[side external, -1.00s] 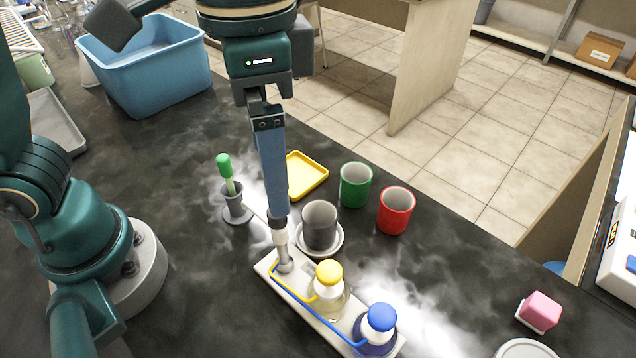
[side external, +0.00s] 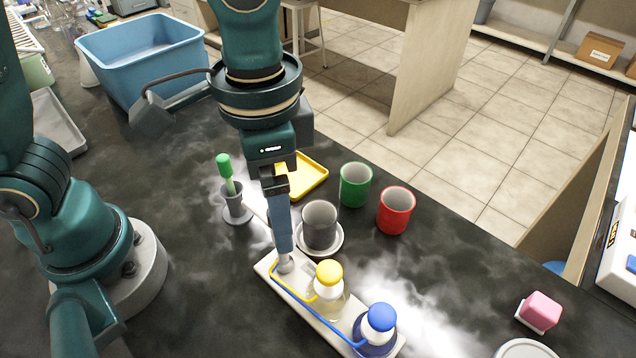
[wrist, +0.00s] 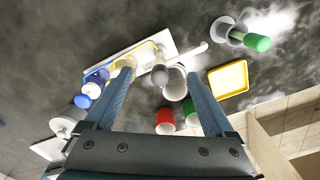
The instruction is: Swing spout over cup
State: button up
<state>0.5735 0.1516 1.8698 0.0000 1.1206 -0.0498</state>
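The white spout arm (side external: 256,209) runs from the grey post (side external: 286,265) on the white pump base (side external: 312,316) toward the upper left, beside the cup. In the wrist view the spout (wrist: 196,50) points right, with a grey rounded knob (wrist: 160,75) near its pivot. The dark grey cup (side external: 320,229) stands upright on a white saucer (side external: 335,244), just right of the post. My gripper (side external: 283,245) points down over the post and hides its top. In the wrist view its fingers are spread, with the knob seen between them; contact cannot be told.
Yellow-capped (side external: 329,275) and blue-capped (side external: 380,320) bottles stand on the base. A green-handled tool (side external: 226,170) stands in a grey holder left of the gripper. A yellow tray (side external: 304,180), green cup (side external: 355,185) and red cup (side external: 396,210) sit behind.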

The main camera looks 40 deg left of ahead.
grip_shut()
jog(key=m, duration=1.2)
